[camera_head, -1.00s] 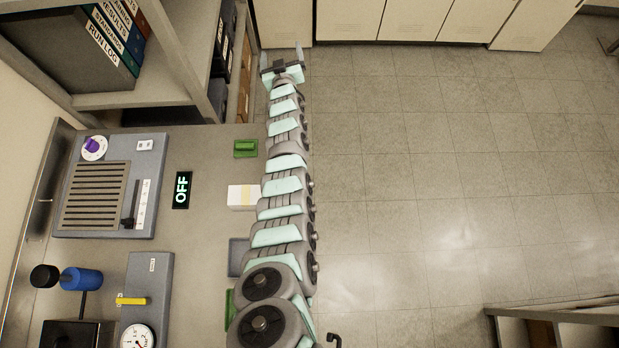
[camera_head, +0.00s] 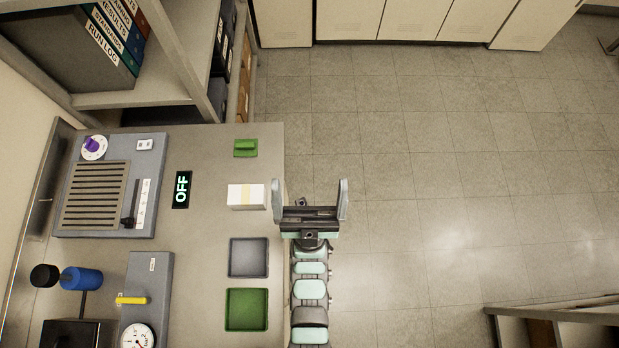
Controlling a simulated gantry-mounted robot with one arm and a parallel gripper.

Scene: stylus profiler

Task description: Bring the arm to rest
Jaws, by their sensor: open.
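My gripper (camera_head: 311,200) is open and empty, its two fingers spread and pointing to the top of the picture. It is just off the right edge of the workbench (camera_head: 215,225), over the floor. My arm runs from it down to the bottom edge of the picture.
On the bench are a green block (camera_head: 245,148), a grey tray (camera_head: 248,271), a green tray (camera_head: 231,309), an OFF sign (camera_head: 181,189) and a slatted grey instrument (camera_head: 143,215). Shelves (camera_head: 170,97) stand at upper left. The floor (camera_head: 440,180) to the right is open.

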